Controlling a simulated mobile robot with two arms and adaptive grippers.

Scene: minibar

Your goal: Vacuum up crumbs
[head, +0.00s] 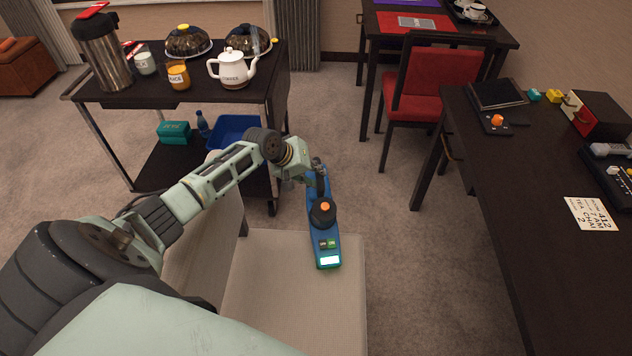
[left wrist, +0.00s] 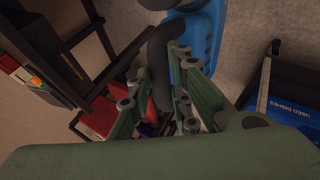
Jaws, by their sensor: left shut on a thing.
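A blue handheld vacuum (head: 324,251) with a black and orange knob, small buttons and a lit green-white panel is in the middle of the head view. My left gripper (head: 318,178) is shut on its black handle. In the left wrist view, the fingers (left wrist: 158,100) sit on both sides of the dark handle, with the blue body (left wrist: 206,38) beyond. The vacuum shows over a beige seat (head: 265,290); I cannot tell if it touches the seat. I cannot make out any crumbs. My right gripper is not in view.
A dark cart (head: 150,97) with a flask, teapot and domed dishes stands at the back left. A blue bin (head: 237,128) is on its lower shelf. A dark desk (head: 530,210) fills the right. A red chair (head: 432,95) stands behind. Carpet between is clear.

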